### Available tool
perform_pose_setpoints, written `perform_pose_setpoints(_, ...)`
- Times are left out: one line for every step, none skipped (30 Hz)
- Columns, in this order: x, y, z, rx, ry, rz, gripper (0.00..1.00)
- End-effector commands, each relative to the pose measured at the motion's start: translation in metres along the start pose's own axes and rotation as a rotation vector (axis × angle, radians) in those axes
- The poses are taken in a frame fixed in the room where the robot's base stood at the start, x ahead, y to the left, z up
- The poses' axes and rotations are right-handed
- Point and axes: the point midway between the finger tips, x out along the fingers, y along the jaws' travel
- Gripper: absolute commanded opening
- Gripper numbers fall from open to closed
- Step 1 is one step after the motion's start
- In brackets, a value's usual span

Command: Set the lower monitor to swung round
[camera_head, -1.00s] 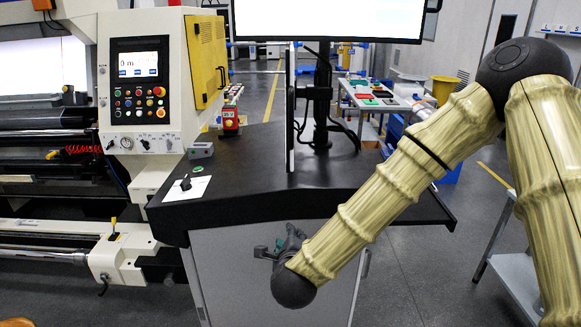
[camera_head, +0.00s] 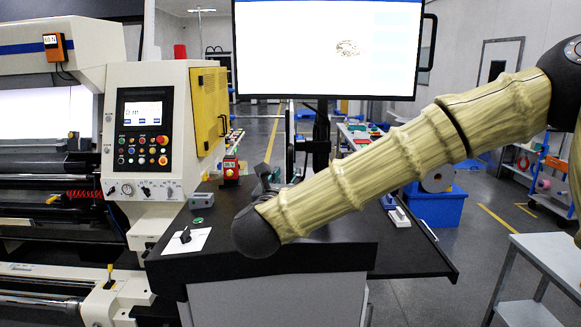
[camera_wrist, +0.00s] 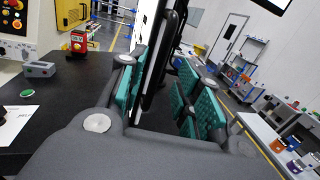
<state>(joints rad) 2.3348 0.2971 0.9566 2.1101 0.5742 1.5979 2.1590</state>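The lower monitor (camera_head: 290,139) stands nearly edge-on under the upper monitor (camera_head: 325,48), as a thin upright strip partly hidden behind my arm. In the wrist view the lower monitor (camera_wrist: 147,35) is a narrow white strip with dark frame parts beside it. My gripper (camera_head: 265,178) is above the black desk in front of it, mostly hidden behind my own wrist in the head view. In the wrist view my gripper (camera_wrist: 165,80) is open, its teal pads apart with the monitor's dark edge showing between them. I cannot tell whether they touch it.
The black desk (camera_head: 215,268) carries a knob on a white card (camera_head: 184,239) and a red-topped box (camera_head: 230,170). A cream machine with a control panel (camera_head: 143,125) stands left. A grey table (camera_head: 550,262) stands right, with open floor between.

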Motion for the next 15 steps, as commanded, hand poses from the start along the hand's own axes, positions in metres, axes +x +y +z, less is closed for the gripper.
perform_pose_setpoints(0.009,0.000,0.004,-0.001,-0.001,-0.002,0.34)
perform_pose_setpoints(0.014,0.000,0.004,-0.001,-0.001,-0.002,0.34)
perform_pose_setpoints(0.020,0.000,0.004,0.000,0.000,-0.002,0.34)
perform_pose_setpoints(0.025,0.000,0.004,0.000,0.001,-0.002,0.34)
perform_pose_setpoints(0.029,-0.001,0.003,-0.001,0.001,-0.002,0.34)
perform_pose_setpoints(0.034,-0.001,0.003,-0.001,0.000,-0.001,0.34)
perform_pose_setpoints(0.038,0.000,0.003,0.000,0.000,-0.001,0.34)
perform_pose_setpoints(0.041,0.000,0.003,0.000,0.000,-0.001,0.34)
perform_pose_setpoints(0.045,0.000,0.002,-0.001,0.000,-0.001,0.34)
perform_pose_setpoints(0.048,-0.001,0.002,-0.001,0.000,-0.001,0.34)
perform_pose_setpoints(0.050,-0.001,0.002,-0.001,0.000,-0.001,0.34)
perform_pose_setpoints(0.053,-0.001,0.001,-0.001,0.000,-0.001,0.34)
perform_pose_setpoints(0.054,0.000,0.001,-0.001,0.000,-0.001,0.34)
perform_pose_setpoints(0.056,0.000,0.001,-0.001,0.000,-0.001,0.34)
perform_pose_setpoints(0.057,0.000,0.001,-0.001,0.000,0.000,0.34)
